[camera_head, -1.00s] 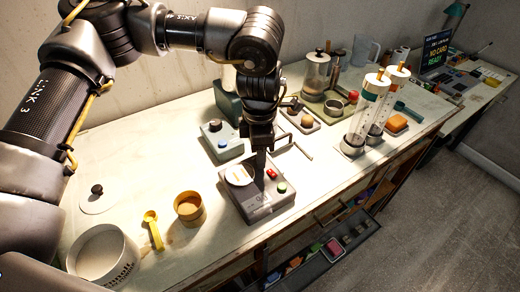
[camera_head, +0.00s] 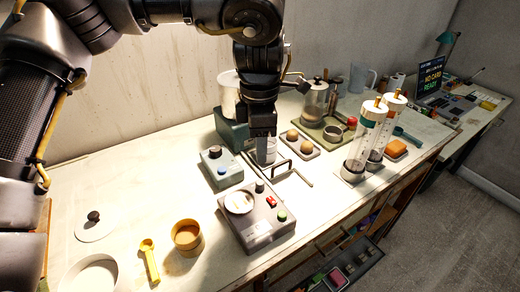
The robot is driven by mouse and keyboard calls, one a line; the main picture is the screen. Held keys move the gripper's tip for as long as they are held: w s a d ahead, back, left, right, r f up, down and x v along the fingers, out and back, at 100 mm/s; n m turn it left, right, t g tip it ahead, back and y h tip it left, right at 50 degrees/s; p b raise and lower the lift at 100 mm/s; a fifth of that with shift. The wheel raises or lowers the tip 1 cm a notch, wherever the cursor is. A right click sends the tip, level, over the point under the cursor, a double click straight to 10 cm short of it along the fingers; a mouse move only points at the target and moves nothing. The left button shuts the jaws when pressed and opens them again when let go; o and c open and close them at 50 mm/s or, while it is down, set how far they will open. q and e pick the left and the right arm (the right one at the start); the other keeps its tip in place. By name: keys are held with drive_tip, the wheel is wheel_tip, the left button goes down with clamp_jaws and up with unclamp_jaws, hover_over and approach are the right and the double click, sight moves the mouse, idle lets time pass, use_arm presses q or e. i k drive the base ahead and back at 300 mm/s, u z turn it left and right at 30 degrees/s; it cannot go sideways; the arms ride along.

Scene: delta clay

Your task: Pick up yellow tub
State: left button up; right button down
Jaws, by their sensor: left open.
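The yellow tub (camera_head: 187,238), a small round open-topped container of orange-yellow colour, stands upright on the worktop (camera_head: 150,180) at the lower left. A yellow scoop (camera_head: 150,262) lies just left of it. My left gripper (camera_head: 264,160) points down, above and to the right of the tub, well apart from it. It is open, near a pale cylindrical thing behind the grey device; whether this sits between the fingers I cannot tell. My right gripper is not in view.
A grey device with a white dish and buttons (camera_head: 258,222) stands right of the tub. A blue-grey box (camera_head: 221,168) and a bent metal rod (camera_head: 295,172) are behind it. A white bowl (camera_head: 90,275) is front left. Tall clear cylinders (camera_head: 362,145) stand right.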

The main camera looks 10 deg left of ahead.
sight(187, 236)
drive_tip(key=k, duration=1.95)
